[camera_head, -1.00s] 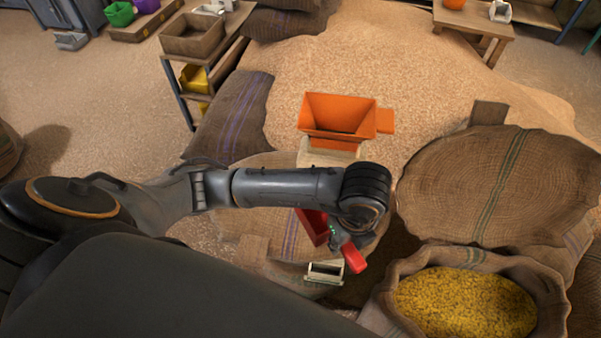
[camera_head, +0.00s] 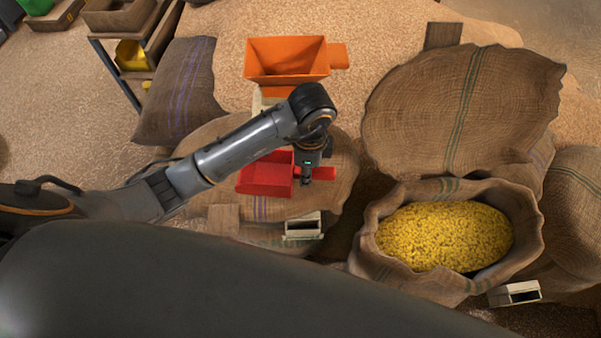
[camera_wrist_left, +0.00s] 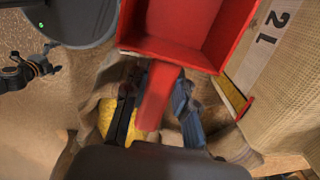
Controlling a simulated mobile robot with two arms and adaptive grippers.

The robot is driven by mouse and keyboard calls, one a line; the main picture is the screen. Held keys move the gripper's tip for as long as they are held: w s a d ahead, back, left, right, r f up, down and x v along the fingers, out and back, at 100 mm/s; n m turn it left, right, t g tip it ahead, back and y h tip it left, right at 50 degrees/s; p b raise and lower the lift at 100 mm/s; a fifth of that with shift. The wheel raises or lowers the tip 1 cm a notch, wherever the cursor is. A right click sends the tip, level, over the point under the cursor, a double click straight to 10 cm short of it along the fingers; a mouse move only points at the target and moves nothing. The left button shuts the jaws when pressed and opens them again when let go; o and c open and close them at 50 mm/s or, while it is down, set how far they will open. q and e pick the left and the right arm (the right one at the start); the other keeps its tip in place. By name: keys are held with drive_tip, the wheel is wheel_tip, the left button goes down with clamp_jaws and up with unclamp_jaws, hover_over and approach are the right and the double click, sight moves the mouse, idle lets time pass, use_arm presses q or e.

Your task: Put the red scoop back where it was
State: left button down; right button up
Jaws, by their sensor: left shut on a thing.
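The red scoop (camera_head: 266,175) is in my left gripper (camera_head: 309,176), above the burlap sack in the middle of the head view. Its box-shaped bowl points left and its handle (camera_head: 340,184) sticks out to the right of the gripper. In the left wrist view the red scoop (camera_wrist_left: 190,30) shows an empty bowl, and the fingers of my left gripper (camera_wrist_left: 155,105) are shut around its handle. I cannot tell whether the scoop touches the sack below.
An orange hopper (camera_head: 288,62) stands just behind my left wrist. An open sack of yellow grain (camera_head: 367,240) is at the right, with a large closed sack (camera_head: 430,110) behind it. A shelf (camera_head: 120,18) stands at far left.

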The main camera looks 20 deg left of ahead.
sight(286, 174)
use_arm(q)
drive_tip(key=w+f, duration=0.1)
drive_tip(key=w+a+f, duration=0.1)
drive_tip(key=f, duration=0.1)
drive_tip(key=shift+w+a+f, duration=0.4)
drive_tip(key=shift+w+a+f+p, duration=0.15)
drive_tip(key=shift+f+p, duration=0.25)
drive_tip(key=shift+f, duration=1.4)
drive_tip(key=c, duration=1.1)
unclamp_jaws()
drive_tip(key=shift+r, duration=0.1)
